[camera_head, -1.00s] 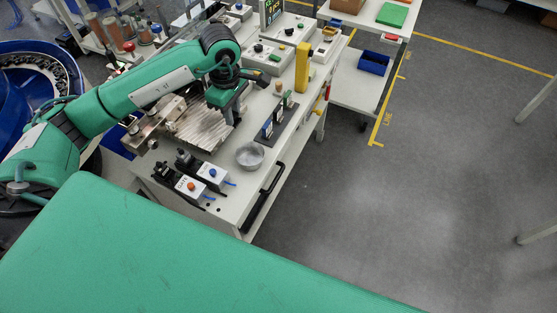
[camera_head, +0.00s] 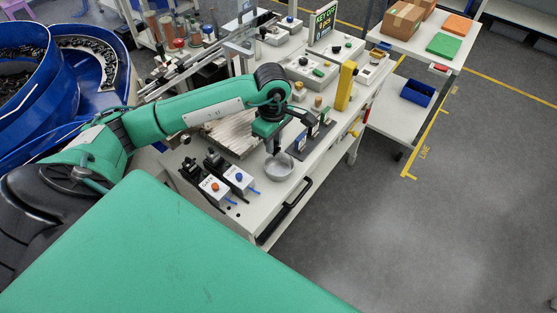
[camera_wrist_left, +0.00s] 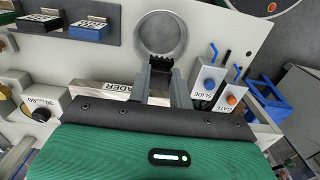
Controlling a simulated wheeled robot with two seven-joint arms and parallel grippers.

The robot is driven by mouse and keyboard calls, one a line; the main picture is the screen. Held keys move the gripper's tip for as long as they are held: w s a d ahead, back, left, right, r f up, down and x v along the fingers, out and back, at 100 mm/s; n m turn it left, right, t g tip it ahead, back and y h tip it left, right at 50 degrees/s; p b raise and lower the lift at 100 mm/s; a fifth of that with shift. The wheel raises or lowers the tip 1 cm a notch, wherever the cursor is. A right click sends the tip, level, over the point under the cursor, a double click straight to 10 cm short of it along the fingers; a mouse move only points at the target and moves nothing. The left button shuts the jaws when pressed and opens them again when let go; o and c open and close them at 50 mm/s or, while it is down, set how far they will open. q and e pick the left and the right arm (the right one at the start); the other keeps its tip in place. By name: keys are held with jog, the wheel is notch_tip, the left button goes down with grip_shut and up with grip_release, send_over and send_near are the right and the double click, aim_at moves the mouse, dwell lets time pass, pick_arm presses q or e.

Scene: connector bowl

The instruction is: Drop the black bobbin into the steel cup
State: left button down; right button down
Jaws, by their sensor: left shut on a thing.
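The steel cup (camera_head: 279,168) is a round grey metal bowl standing on the white workbench near its front edge. My left gripper (camera_head: 274,146) is at the cup's far side, above it in the head view. In the left wrist view the open mouth of the cup (camera_wrist_left: 162,36) lies just beyond the fingertips of my left gripper (camera_wrist_left: 161,70). The gripper is shut on a small dark piece (camera_wrist_left: 162,63), which I take to be the black bobbin; only a little of it shows between the fingers. My right gripper is not in view.
The SLIDE box (camera_head: 238,178) and the GATE box (camera_head: 213,188) stand left of the cup. A dark rack with blue cards (camera_head: 301,141) is close behind it. A yellow post (camera_head: 345,86) stands farther right. A ribbed plate (camera_head: 232,133) lies beside the arm.

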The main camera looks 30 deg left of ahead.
pick_arm(q)
jog(key=c, duration=1.2)
grip_release()
jog(key=shift+r, duration=0.15)
